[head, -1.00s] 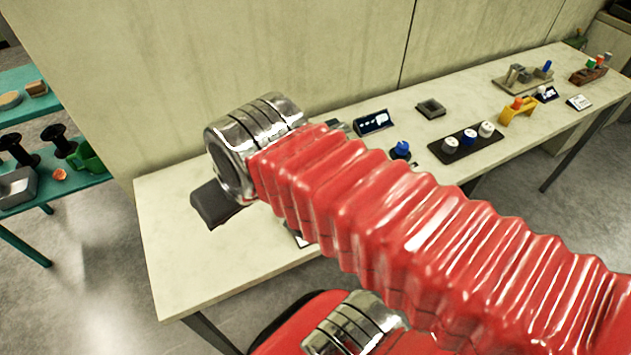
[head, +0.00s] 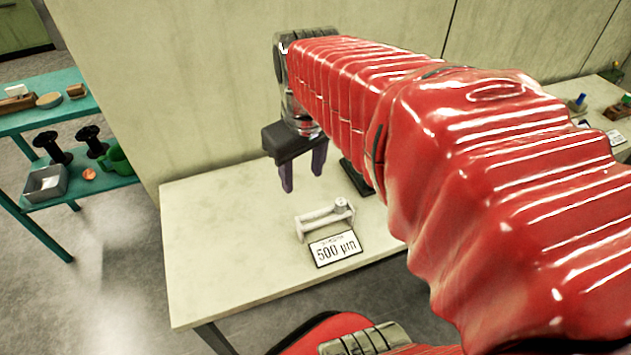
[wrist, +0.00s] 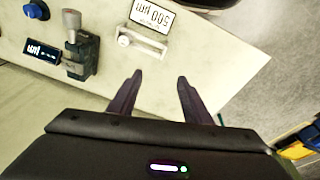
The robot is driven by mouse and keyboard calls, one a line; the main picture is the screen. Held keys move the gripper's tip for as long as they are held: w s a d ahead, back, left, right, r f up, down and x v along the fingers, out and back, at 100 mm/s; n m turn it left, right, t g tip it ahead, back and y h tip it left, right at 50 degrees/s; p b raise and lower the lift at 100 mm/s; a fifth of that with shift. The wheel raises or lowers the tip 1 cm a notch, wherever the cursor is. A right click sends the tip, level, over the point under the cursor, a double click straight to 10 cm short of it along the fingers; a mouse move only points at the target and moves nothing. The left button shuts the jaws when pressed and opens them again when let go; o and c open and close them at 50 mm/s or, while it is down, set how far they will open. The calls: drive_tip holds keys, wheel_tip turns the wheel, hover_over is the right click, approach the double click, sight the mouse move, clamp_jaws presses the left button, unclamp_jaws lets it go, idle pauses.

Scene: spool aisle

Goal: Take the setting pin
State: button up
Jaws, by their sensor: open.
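A pale grey cradle (head: 318,222) stands on the bench behind a white "500 µm" card (head: 335,248). A short round grey piece with a knob-like end (head: 341,205), probably the setting pin, sits at its right end. In the wrist view the cradle (wrist: 146,45) lies beyond my fingertips, with the round end (wrist: 124,40) at its left and the card (wrist: 151,15) above it. My gripper (head: 303,183) is open and empty, fingers pointing down, above and behind the cradle in the head view. It also shows in the wrist view (wrist: 160,77), apart from the cradle.
In the wrist view a dark measuring stand with a grey knob (wrist: 74,42), a small display (wrist: 42,52) and a blue knob (wrist: 36,10) stand to the left. A teal shelf (head: 62,193) is at the left. The bench's left part (head: 215,240) is bare.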

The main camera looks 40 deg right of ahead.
drive_tip(key=g, duration=0.2)
hover_over(340, 201)
wheel_tip(340, 201, down, 2)
drive_tip(key=shift+s+y, duration=0.1)
drive_tip(key=shift+y, duration=0.3)
drive_tip(key=shift+f, duration=0.1)
wheel_tip(340, 201, down, 8)
drive_tip(key=shift+r, duration=0.15)
drive_tip(key=shift+f, duration=0.35)
drive_tip(key=shift+f, duration=2.6)
